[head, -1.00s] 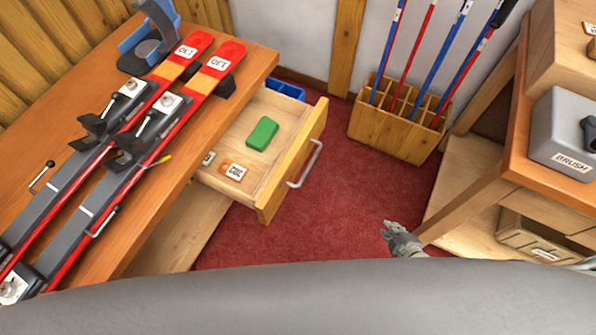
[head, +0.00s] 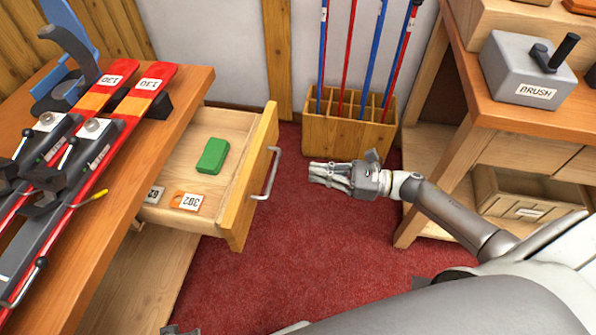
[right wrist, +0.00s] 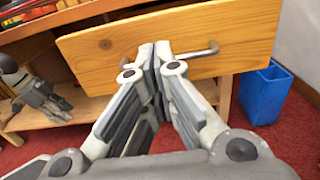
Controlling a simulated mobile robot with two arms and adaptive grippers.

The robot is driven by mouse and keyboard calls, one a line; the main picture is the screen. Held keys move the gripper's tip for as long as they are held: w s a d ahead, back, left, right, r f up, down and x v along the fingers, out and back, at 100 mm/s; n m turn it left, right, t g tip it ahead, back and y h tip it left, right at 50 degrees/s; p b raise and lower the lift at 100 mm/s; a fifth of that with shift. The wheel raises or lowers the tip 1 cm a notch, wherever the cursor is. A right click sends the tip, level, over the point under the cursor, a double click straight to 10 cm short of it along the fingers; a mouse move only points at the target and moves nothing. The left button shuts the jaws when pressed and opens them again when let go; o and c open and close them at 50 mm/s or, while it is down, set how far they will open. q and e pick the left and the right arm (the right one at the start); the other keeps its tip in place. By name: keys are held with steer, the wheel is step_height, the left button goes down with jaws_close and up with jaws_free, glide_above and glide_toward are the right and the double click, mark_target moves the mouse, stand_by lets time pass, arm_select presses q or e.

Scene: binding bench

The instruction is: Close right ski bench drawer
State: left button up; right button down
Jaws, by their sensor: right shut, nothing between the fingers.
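The ski bench drawer (head: 253,180) stands pulled out from the bench (head: 190,88) in the head view. Its grey bar handle (head: 271,176) faces my right gripper (head: 312,172). A green block (head: 212,156) and small labelled tags (head: 187,201) lie inside. My right gripper is shut and empty, a short gap to the right of the handle. In the right wrist view the shut fingers (right wrist: 155,52) overlap the drawer front (right wrist: 240,35) and hide part of the handle (right wrist: 205,52). My left gripper (right wrist: 35,98) shows at the left there; its jaw state is unclear.
Two red skis (head: 98,110) lie clamped on the bench. A wooden pole rack (head: 345,135) stands against the back wall. A second bench with a grey brush box (head: 520,75) is at the right. A blue bin (right wrist: 265,92) stands on the floor. Red carpet lies clear before the drawer.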

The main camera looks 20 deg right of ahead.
mark_target(258, 163)
steer(key=x, duration=1.1)
steer(key=shift+w+p, duration=0.2)
steer(key=shift+p, duration=0.1)
steer(key=shift+w+a, duration=0.3)
steer(key=shift+a, duration=0.25)
arm_select(q)
steer(key=f, duration=0.2)
steer(key=shift+s+f, duration=0.3)
steer(key=shift+s, duration=0.1)
steer(key=shift+w, duration=0.1)
arm_select(e)
steer(key=shift+w+a, duration=0.1)
steer(key=shift+a, duration=0.05)
